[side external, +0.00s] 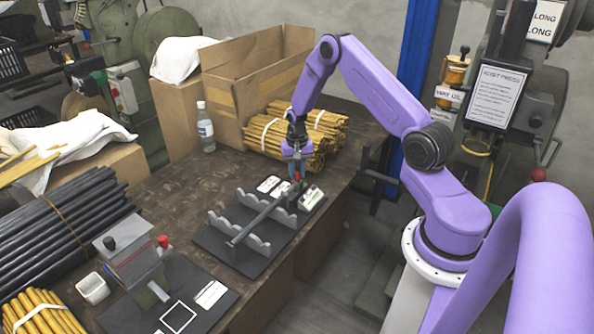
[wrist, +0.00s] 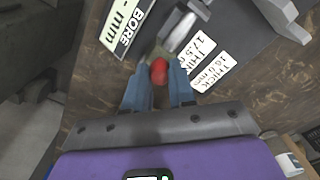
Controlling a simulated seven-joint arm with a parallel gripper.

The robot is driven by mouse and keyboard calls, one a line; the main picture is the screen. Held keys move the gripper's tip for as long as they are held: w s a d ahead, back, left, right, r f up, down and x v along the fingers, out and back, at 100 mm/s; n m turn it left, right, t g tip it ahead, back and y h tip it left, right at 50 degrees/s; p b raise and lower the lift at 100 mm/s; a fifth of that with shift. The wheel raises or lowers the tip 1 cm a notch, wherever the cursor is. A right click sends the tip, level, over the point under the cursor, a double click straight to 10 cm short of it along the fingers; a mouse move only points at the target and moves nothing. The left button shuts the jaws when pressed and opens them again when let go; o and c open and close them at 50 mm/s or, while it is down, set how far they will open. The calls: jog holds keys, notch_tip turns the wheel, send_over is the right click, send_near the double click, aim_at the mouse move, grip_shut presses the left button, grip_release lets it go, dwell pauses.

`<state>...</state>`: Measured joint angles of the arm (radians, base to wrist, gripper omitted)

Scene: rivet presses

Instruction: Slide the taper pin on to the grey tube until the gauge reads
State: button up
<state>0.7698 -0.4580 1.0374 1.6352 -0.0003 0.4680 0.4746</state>
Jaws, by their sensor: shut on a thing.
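A long grey tube (side external: 258,219) lies across the notched supports on a black plate (side external: 222,259). Its near end (wrist: 181,32) shows in the wrist view. My gripper (side external: 297,172) is at the tube's far end, fingers pointing down. In the wrist view my gripper (wrist: 160,78) is shut on the taper pin, whose red knob (wrist: 159,71) shows between the blue-grey fingers. A dull brassy part (wrist: 158,53) lies between the knob and the tube end. I cannot tell whether the pin is in the tube. The gauge block (side external: 312,198) is marked "BORE mm"; I cannot read a value.
White label cards (side external: 268,184) lie on the plate beside my gripper. Bundled yellow rods (side external: 300,135) and a cardboard box (side external: 255,75) stand behind. A grey press (side external: 130,255) with a red knob stands at the left. Bare bench (side external: 180,190) lies between.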

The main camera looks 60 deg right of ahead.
jog(key=shift+a, duration=1)
jog(key=o, duration=0.8)
jog(key=shift+r, duration=0.1)
notch_tip(320, 180, up, 17)
jog(key=shift+r, duration=0.15)
